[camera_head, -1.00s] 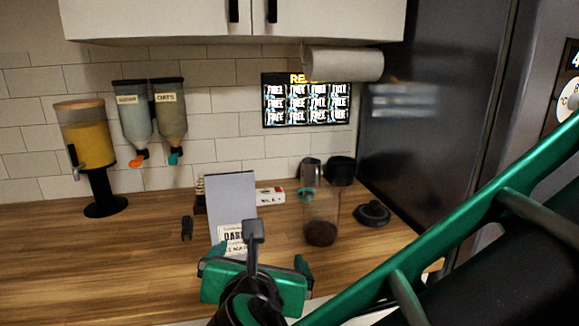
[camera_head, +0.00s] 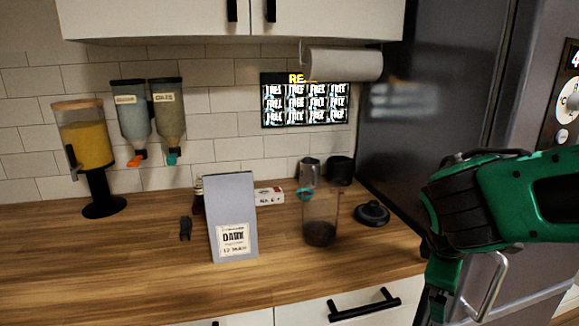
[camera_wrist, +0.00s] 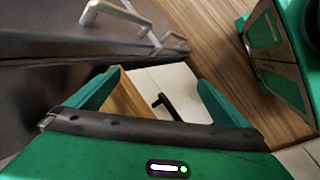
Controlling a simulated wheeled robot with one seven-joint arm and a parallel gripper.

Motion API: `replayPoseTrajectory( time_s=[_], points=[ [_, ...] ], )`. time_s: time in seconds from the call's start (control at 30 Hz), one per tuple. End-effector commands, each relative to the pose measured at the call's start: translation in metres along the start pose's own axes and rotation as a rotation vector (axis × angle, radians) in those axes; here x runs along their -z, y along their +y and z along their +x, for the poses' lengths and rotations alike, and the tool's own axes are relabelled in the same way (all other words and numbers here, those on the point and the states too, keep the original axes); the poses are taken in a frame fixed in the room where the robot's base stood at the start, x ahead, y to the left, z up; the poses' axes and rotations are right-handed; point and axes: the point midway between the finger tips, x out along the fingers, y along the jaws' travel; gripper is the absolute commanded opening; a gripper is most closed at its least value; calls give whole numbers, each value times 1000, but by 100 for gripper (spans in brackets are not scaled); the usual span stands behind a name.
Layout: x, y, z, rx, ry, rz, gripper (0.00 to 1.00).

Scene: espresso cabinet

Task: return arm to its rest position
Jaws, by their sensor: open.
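My arm is green and black and stands at the right of the head view, folded in front of the fridge. My gripper shows in the wrist view (camera_wrist: 150,92) with its two green fingers spread apart and nothing between them. Beyond the fingers are a white drawer front with a black handle (camera_wrist: 166,106) and a piece of wooden counter. In the head view the fingertips are not clearly visible; the arm's lower part runs out of the bottom edge at the right.
The wooden counter (camera_head: 130,270) holds a grey-white DARK package (camera_head: 232,200), a clear container with dark contents (camera_head: 320,215), a black lid (camera_head: 372,213) and a yellow-filled dispenser (camera_head: 85,147). The dark fridge (camera_head: 425,110) stands close beside my arm. The counter's front left is clear.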

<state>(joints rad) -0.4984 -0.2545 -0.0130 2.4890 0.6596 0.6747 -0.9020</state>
Motion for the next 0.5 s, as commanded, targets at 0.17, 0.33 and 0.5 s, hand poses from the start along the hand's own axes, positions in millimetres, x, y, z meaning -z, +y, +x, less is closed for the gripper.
replayPoseTrajectory(
  time_s=[0.17, 0.33, 0.5],
  points=[
    [-59, -8, 13, 138, -57, 368, 100],
    [-105, -26, 15, 257, -115, 705, 100],
    [-142, -48, 11, 364, -176, 1032, 100]
  ],
)
